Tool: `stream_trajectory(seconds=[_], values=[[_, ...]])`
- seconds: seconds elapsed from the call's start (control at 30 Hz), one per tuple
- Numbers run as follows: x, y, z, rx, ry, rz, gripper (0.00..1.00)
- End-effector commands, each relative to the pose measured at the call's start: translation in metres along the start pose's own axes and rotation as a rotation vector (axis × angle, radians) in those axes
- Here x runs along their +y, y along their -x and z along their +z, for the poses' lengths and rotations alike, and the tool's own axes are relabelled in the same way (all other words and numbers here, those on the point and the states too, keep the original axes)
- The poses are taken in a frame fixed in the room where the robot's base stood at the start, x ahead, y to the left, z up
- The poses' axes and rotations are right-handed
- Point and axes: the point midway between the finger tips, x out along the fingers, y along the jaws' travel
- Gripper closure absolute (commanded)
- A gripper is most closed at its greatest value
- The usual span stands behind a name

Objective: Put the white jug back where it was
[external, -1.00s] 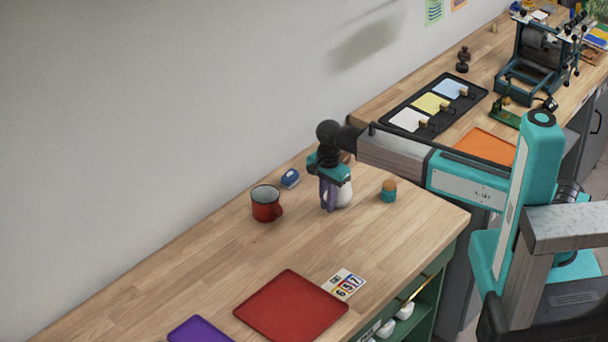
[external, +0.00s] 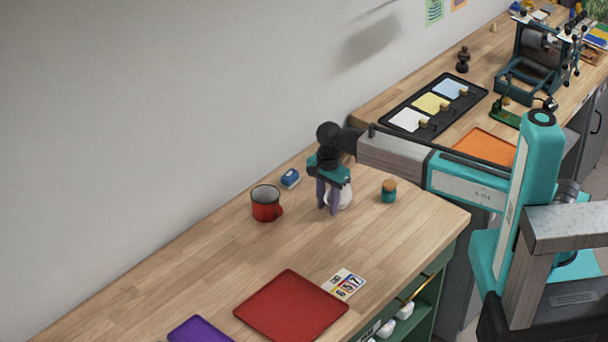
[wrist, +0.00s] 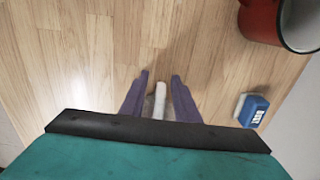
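The white jug (external: 345,196) stands on the wooden worktop, partly hidden behind my gripper's fingers. My gripper (external: 327,211) points down beside it, at its left in the external view. In the wrist view the two purple fingers of my gripper (wrist: 158,80) are spread apart. A narrow white part of the jug (wrist: 160,97), which looks like its handle, shows between them with a gap on each side. The rest of the jug is hidden under the gripper body there.
A red mug (external: 265,205) and a blue-and-white box (external: 290,178) stand to the left. A teal jar with a cork-coloured top (external: 389,191) stands to the right. A red tray (external: 290,307), a number card (external: 343,284) and a purple mat (external: 198,331) lie nearer. The worktop between is clear.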

Motion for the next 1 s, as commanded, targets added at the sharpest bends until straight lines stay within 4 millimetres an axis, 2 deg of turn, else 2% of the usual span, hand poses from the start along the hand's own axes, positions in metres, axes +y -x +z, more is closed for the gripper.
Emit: stream_trajectory(seconds=[0.37,1.0], values=[[-0.001,0.016,0.000,0.000,0.000,-0.002,0.71],[-0.001,0.083,0.000,0.000,0.000,-0.002,0.71]])
